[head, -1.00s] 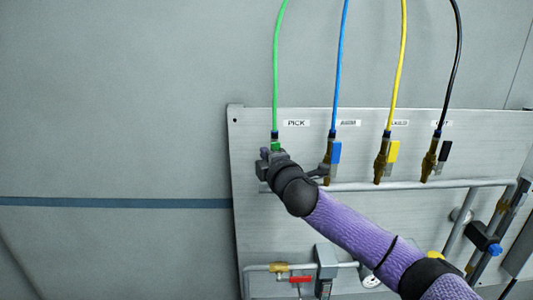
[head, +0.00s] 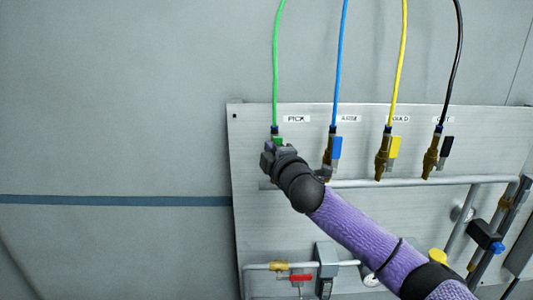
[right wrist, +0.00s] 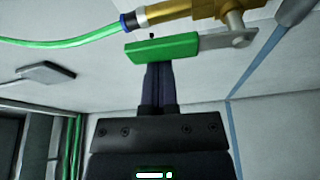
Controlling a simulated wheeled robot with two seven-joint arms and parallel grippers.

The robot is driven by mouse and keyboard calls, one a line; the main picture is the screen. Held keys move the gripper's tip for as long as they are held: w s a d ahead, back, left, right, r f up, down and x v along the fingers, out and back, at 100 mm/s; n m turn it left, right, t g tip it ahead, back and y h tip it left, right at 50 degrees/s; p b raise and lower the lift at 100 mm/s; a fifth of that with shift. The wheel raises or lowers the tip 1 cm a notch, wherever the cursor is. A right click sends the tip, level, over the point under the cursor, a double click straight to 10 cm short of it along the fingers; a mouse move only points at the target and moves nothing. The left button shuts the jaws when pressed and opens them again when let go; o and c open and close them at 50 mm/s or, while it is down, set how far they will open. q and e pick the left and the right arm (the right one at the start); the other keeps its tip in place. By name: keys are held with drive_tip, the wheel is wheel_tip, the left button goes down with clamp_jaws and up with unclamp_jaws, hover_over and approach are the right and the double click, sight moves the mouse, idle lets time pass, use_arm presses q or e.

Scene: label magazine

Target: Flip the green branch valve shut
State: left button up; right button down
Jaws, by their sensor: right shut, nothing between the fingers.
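The green branch valve has a green lever sleeve (head: 277,140) just below the end of the green hose, under the PICK label. My right gripper (head: 270,150) is at this valve and hides most of it in the head view. In the right wrist view, the green lever (right wrist: 162,47) runs roughly alongside the brass valve body (right wrist: 185,12). My right fingers (right wrist: 158,85) are closed together, empty, with their tips at the lever's green sleeve; they seem to touch it. My left gripper is not in view.
Blue (head: 336,148), yellow (head: 394,147) and black (head: 447,147) levers sit on similar brass valves to the right. A grey pipe (head: 400,184) runs below them on the metal panel (head: 300,230). A red-handled valve (head: 301,278) is lower down. The wall at left is clear.

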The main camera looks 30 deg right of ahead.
drive_tip(key=s+d+f+m+h+b, duration=0.3)
drive_tip(key=d+m+h+b, duration=0.3)
drive_tip(key=m+b, duration=0.5)
drive_tip(key=f+m+h, duration=0.1)
drive_tip(key=m, duration=0.6)
drive_tip(key=shift+s+f+m+t+b, duration=0.2)
drive_tip(key=shift+s+m+t+b, duration=0.1)
drive_tip(key=shift+s+m+b, duration=0.1)
drive_tip(key=shift+d+f, duration=0.15)
drive_tip(key=shift+f, duration=0.05)
wheel_tip(320, 180, up, 4)
drive_tip(key=p, duration=0.4)
drive_tip(key=b+v, duration=0.2)
drive_tip(key=v, duration=0.8)
drive_tip(key=shift+b, duration=0.4)
